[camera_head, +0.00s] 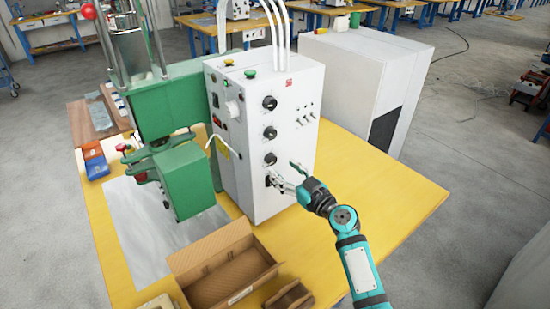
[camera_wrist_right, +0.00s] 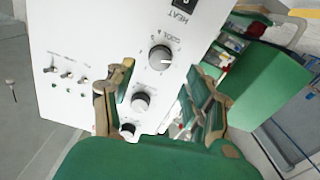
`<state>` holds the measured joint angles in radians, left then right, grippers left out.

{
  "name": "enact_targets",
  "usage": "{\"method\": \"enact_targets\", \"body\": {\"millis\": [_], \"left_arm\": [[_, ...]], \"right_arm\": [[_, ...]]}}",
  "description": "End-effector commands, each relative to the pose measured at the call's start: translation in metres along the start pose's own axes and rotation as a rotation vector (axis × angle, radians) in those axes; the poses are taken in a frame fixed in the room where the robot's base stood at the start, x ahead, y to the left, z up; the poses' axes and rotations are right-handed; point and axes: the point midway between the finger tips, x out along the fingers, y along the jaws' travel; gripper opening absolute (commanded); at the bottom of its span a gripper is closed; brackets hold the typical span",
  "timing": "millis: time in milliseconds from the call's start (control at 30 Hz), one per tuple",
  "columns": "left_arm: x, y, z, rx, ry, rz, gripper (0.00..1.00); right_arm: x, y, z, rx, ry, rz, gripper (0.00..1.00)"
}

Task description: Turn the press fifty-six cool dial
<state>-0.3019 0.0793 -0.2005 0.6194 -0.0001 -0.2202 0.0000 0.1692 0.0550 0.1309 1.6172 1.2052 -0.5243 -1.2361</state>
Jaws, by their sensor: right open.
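The white control box (camera_head: 232,150) of the green press (camera_head: 168,105) carries three black dials in a column. The lowest dial (camera_head: 270,158) is just above a dark square panel. In the wrist view, turned over, a dial (camera_wrist_right: 160,57) lies nearest small lettering that seems to read COOL, with HEAT beyond it. My right gripper (camera_head: 281,172) is open and empty in front of the lower box face. Its fingers (camera_wrist_right: 160,75) stand on either side of that dial's line; I cannot tell whether they touch anything. No press number is readable. My left gripper is out of view.
Small toggle switches (camera_head: 307,112) sit right of the dials. An open cardboard box (camera_head: 225,258) stands on the yellow table (camera_head: 385,205) below the control box. A white cabinet (camera_head: 350,70) stands behind right. The table's right part is clear except for my arm.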

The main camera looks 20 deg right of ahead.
Motion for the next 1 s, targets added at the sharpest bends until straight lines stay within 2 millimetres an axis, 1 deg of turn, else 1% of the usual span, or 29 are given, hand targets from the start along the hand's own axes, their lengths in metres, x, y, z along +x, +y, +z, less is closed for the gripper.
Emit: {"method": "enact_targets", "body": {"millis": [33, 100, 200, 300, 467, 700, 1000], "left_arm": [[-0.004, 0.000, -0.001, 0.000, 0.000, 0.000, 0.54], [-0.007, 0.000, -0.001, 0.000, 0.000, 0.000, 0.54], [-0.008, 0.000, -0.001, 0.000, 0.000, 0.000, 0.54], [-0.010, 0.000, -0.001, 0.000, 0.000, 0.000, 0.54], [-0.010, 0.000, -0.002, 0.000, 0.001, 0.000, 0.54], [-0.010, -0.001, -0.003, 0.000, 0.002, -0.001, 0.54], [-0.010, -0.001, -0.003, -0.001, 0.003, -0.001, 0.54]], "right_arm": [[0.011, 0.001, -0.003, 0.005, 0.002, 0.001, 0.54], [0.023, 0.000, -0.003, 0.003, 0.001, 0.000, 0.54], [0.036, 0.000, -0.001, 0.003, 0.000, 0.000, 0.54], [0.045, 0.000, -0.001, 0.001, 0.000, 0.000, 0.54], [0.051, 0.000, 0.000, 0.000, -0.001, 0.000, 0.54], [0.051, 0.000, 0.001, 0.000, -0.001, 0.000, 0.54], [0.051, 0.000, 0.001, 0.000, -0.001, 0.000, 0.15]]}}
